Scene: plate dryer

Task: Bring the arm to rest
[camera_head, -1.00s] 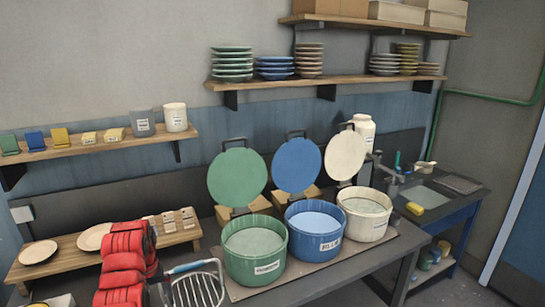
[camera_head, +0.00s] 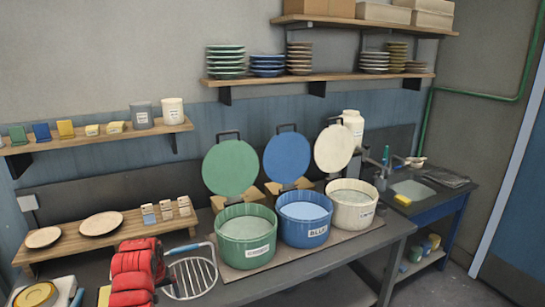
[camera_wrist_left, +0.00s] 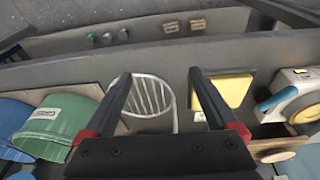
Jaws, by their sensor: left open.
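My left arm, with red segments (camera_head: 135,272), comes in at the bottom left of the head view, just left of a wire rack with a blue handle (camera_head: 190,275). In the left wrist view my left gripper (camera_wrist_left: 160,78) has its two black fingers spread wide with nothing between them. The wire rack (camera_wrist_left: 152,92) shows beyond and between the fingers; contact with it cannot be made out. My right gripper is in neither view.
Green (camera_head: 246,240), blue (camera_head: 304,222) and cream (camera_head: 353,208) tubs with raised lids stand right of the rack. A low wooden shelf (camera_head: 75,245) holds two plates at left. A yellow item (camera_wrist_left: 232,90) lies beside the rack. A sink (camera_head: 412,190) is far right.

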